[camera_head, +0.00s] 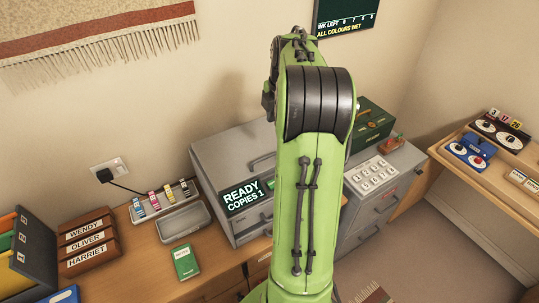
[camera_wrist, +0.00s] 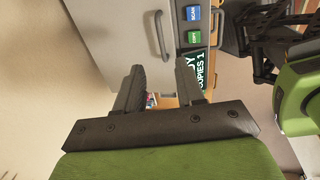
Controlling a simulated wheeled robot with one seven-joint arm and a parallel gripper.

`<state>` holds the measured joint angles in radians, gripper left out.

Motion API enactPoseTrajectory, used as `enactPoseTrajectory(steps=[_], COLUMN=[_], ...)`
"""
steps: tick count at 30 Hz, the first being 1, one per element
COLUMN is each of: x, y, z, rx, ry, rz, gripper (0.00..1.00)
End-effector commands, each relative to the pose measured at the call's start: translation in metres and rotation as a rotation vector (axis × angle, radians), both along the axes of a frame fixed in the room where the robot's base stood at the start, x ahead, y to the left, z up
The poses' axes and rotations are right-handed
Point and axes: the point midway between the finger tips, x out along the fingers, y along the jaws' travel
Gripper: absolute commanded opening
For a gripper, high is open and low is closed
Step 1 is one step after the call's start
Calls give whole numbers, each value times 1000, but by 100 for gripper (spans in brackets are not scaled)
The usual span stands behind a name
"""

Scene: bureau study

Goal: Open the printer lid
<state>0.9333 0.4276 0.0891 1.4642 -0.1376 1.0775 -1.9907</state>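The grey printer (camera_head: 215,160) stands on the wooden desk behind my arm, with its right part hidden. Its flat grey lid shows a bar handle (camera_head: 262,160), which also shows in the wrist view (camera_wrist: 160,36). The lid looks shut. A dark display (camera_head: 246,197) on its front reads READY COPIES 1. My gripper (camera_wrist: 159,80) shows in the wrist view with its two dark fingers apart and nothing between them. The handle lies beyond the fingertips, apart from them. In the head view my arm hides the gripper.
Blue SCAN (camera_wrist: 193,14) and green COPY (camera_wrist: 194,38) buttons sit beside the handle. Left of the printer are ink cartridges (camera_head: 160,198), an empty grey tray (camera_head: 184,222), a green booklet (camera_head: 185,262) and named wooden holders (camera_head: 90,242). A keypad (camera_head: 371,176) and dark green box (camera_head: 372,122) stand right.

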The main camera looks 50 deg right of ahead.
Motion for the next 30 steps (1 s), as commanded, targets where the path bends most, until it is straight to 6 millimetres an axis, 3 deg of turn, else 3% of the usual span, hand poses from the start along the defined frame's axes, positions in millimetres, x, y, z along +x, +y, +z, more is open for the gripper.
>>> enactPoseTrajectory(steps=[15,21,28,30], x=[23,27,27,27], y=[-7,-9,-9,-9], z=[-123,-142,-142,-142], rx=[4,1,0,0], ry=[4,2,1,1], rz=[-2,-1,-1,-1], gripper=[38,38,38,29])
